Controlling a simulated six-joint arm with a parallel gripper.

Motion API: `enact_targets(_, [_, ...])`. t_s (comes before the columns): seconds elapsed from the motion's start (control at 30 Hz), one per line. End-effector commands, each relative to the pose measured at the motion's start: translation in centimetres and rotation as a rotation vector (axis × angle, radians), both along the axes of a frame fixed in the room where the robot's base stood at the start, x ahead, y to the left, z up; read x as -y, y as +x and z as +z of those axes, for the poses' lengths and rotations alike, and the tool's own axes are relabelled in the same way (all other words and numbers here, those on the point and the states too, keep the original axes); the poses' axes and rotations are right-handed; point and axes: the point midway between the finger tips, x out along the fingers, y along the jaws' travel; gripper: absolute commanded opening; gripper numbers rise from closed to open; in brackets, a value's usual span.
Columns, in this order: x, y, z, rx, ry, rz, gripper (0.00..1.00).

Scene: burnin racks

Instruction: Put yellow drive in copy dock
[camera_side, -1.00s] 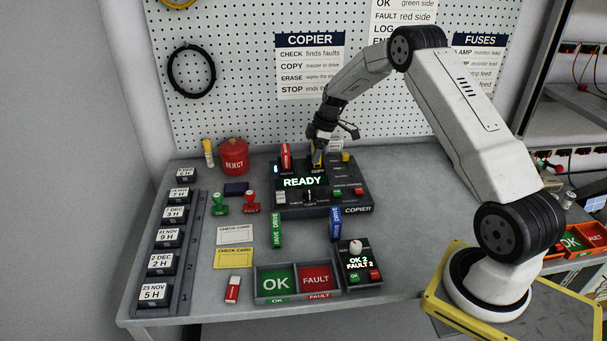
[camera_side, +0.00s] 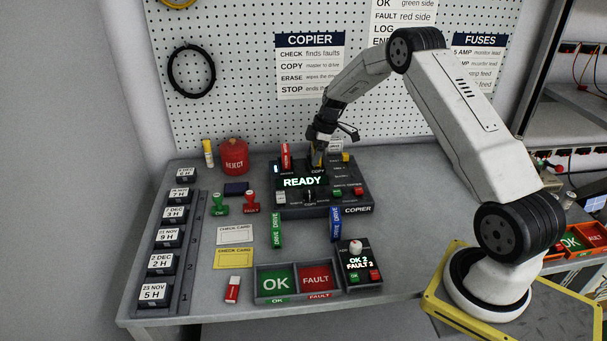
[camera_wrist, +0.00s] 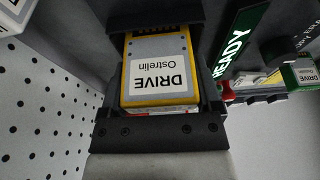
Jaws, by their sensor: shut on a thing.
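The yellow drive (camera_wrist: 158,68), labelled "DRIVE Ostrelin", is between the fingers of my gripper (camera_wrist: 160,85), which is shut on it. In the side view my gripper (camera_side: 318,146) points down over the back of the copier (camera_side: 352,190), with only a little of the drive (camera_side: 317,160) showing below it. The drive is at the copy dock, behind the COPY label. In the wrist view its far end meets a dark slot edge. How deep it sits is hidden.
A red drive (camera_side: 286,155) stands upright in the copier left of my gripper. The copier's screen (camera_side: 303,182) reads READY. A green drive (camera_side: 276,230) and a blue drive (camera_side: 336,223) are in front. A red REJECT bin (camera_side: 234,158) stands at the left.

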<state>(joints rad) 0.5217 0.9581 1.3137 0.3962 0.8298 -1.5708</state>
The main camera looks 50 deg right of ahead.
Motion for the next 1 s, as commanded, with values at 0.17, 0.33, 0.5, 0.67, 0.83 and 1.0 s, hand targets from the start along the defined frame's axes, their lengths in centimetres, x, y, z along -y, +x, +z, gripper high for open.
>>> enact_targets(0.17, [0.01, 0.02, -0.02, 0.001, -0.001, 0.000, 0.18])
enact_targets(0.33, [0.00, 0.01, -0.11, 0.000, 0.000, 0.000, 0.18])
enact_targets(0.5, [0.01, 0.02, -0.21, 0.000, 0.000, 0.000, 0.18])
enact_targets(0.67, [0.01, 0.02, -0.31, 0.000, 0.000, 0.000, 0.18])
enact_targets(0.83, [0.01, 0.02, -0.41, 0.001, -0.001, 0.000, 0.18])
enact_targets(1.0, [0.01, 0.02, -0.39, 0.001, -0.001, 0.000, 1.00])
